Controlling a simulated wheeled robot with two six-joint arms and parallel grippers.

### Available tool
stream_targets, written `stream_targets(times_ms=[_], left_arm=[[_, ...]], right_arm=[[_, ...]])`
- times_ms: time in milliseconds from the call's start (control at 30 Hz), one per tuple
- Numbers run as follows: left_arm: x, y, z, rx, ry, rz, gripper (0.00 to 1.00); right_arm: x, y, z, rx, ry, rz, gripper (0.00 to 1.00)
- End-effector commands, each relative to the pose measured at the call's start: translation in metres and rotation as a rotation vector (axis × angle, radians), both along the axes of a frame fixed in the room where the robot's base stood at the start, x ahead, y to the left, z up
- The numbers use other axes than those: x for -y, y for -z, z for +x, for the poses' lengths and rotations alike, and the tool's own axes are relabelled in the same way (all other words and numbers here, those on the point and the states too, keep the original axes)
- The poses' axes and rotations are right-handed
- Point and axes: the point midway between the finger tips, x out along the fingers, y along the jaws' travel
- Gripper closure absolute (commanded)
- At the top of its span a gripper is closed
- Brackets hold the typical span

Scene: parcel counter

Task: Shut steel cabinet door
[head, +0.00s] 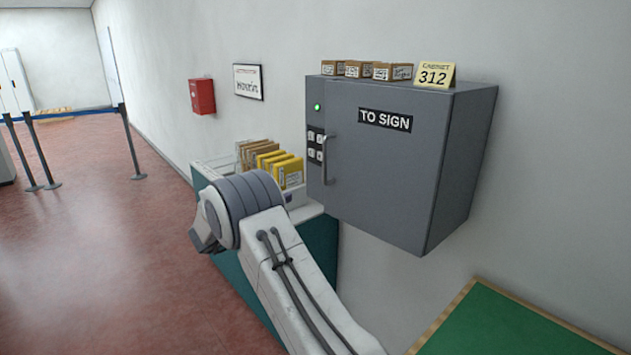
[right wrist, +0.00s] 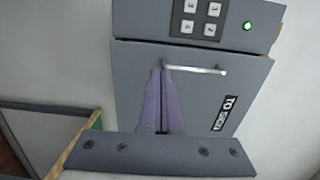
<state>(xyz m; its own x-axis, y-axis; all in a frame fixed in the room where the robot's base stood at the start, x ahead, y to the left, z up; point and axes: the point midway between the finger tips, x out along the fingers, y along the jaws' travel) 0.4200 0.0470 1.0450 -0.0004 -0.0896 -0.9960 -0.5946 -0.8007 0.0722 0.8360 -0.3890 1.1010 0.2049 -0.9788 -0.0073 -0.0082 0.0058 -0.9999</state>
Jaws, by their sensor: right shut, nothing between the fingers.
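The grey steel cabinet (head: 465,150) hangs on the wall. Its door (head: 375,180), labelled "TO SIGN", looks flush with the cabinet front, with no gap that I can make out. The door's vertical bar handle (head: 324,160) is beside the keypad. In the right wrist view the door (right wrist: 190,95) appears turned round, with the handle (right wrist: 195,69) across it. My right gripper (right wrist: 160,70) is shut and empty, its fingertips overlapping one end of the handle in that view; I cannot tell whether they touch. In the head view its fingers are mostly hidden. My left gripper is out of view.
Small boxes (head: 393,72) and a yellow "Cabinet 312" card (head: 434,75) stand on the cabinet. A teal counter (head: 322,250) with yellow envelopes (head: 288,171) is to its left. A green-topped surface (head: 510,325) is at lower right. A green light (head: 317,107) is lit above the keypad.

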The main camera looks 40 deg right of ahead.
Motion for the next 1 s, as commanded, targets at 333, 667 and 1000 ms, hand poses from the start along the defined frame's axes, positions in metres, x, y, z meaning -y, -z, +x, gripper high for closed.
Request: stream_targets(times_ms=[333, 667, 1000], left_arm=[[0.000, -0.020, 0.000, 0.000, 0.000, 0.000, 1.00], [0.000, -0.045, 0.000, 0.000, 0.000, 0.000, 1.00], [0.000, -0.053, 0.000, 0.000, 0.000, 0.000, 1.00]], right_arm=[[0.051, -0.002, 0.002, 0.009, 0.036, -0.006, 1.00], [0.116, -0.003, 0.015, 0.007, 0.032, -0.006, 1.00], [0.141, 0.000, 0.020, 0.008, 0.029, -0.006, 1.00]])
